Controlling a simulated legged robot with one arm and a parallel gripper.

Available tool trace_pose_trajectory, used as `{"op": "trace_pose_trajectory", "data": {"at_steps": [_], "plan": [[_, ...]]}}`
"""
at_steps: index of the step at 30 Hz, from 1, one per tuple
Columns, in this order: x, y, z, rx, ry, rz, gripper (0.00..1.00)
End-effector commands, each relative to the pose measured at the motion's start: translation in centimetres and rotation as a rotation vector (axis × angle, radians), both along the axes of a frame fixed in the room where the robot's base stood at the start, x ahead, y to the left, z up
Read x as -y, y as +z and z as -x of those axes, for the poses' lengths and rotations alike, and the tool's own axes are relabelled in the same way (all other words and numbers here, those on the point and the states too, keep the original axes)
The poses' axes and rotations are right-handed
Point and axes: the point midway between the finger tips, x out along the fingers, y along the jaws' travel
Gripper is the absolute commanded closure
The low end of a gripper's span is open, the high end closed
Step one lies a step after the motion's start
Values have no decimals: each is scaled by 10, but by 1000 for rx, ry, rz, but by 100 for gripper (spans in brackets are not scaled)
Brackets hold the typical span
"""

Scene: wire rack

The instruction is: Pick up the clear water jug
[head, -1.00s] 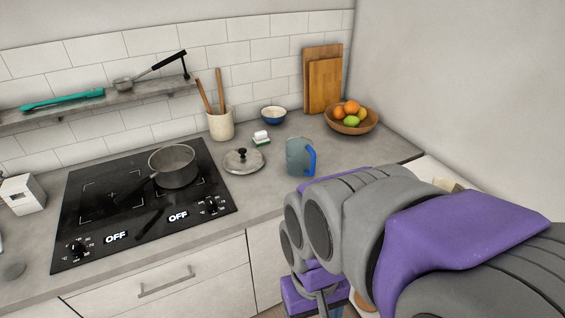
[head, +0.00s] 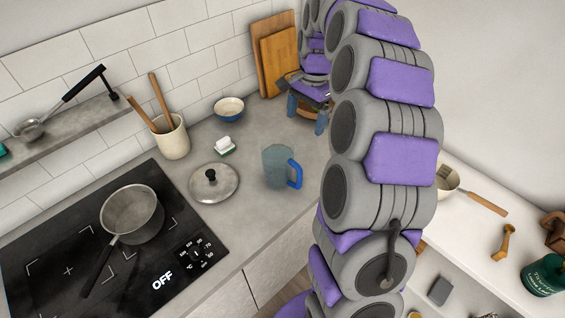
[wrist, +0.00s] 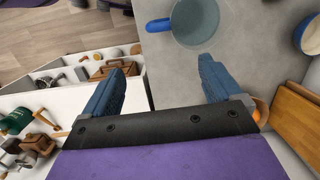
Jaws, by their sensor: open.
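The clear water jug (head: 278,167) stands upright on the grey counter, with its blue handle towards the right in the head view. In the wrist view the jug (wrist: 195,24) shows from above at the top, its blue handle pointing left. My gripper (head: 307,103) is raised over the back of the counter, beyond the jug and in front of the cutting boards. Its blue fingers (wrist: 158,78) are apart and empty in the wrist view. The jug lies ahead of the fingertips and apart from them.
A utensil crock (head: 172,140) and cutting boards (head: 275,55) stand at the back. The stove (head: 60,255) holds a saucepan (head: 131,214). A white shelf unit (head: 470,235) stands right.

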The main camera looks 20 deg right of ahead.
Motion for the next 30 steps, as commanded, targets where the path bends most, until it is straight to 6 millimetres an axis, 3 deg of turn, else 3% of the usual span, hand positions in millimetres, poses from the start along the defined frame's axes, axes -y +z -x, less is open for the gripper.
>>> {"op": "trace_pose_trajectory", "data": {"at_steps": [5,21,30], "plan": [[3,-9,-6,-6,-38,6,8],[-5,-109,-1,-7,-35,0,8],[-11,-126,1,-4,-35,5,8]]}}
